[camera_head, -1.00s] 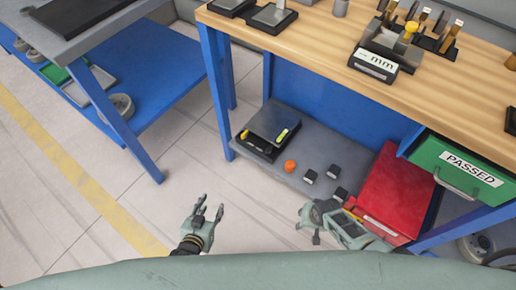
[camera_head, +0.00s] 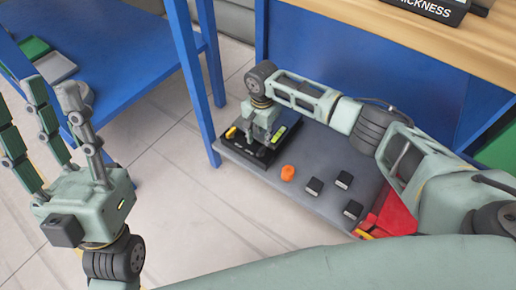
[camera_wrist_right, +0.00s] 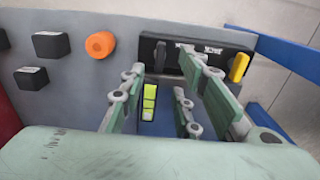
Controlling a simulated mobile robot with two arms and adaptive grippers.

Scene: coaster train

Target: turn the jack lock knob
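The jack (camera_head: 262,153) sits on the grey lower shelf, with a black base and a yellow knob (camera_head: 231,132) at its left. The right wrist view shows its black end face with white lettering (camera_wrist_right: 200,49), the yellow knob (camera_wrist_right: 239,67) at the right and a dark upright part (camera_wrist_right: 160,56) at the left. I cannot tell which is the lock knob. My right gripper (camera_head: 262,135) points down over the jack. Its fingers (camera_wrist_right: 160,78) are apart, with nothing gripped; contact is unclear. My left gripper (camera_head: 50,95) is open and empty at the left, away from the jack.
An orange knob-like piece (camera_head: 288,173) and several black blocks (camera_head: 314,186) lie on the shelf (camera_head: 300,215) beside the jack. A red case (camera_head: 390,216) is at the right. The blue table leg (camera_head: 190,75) stands left of the jack; the wooden worktop (camera_head: 410,25) overhangs above.

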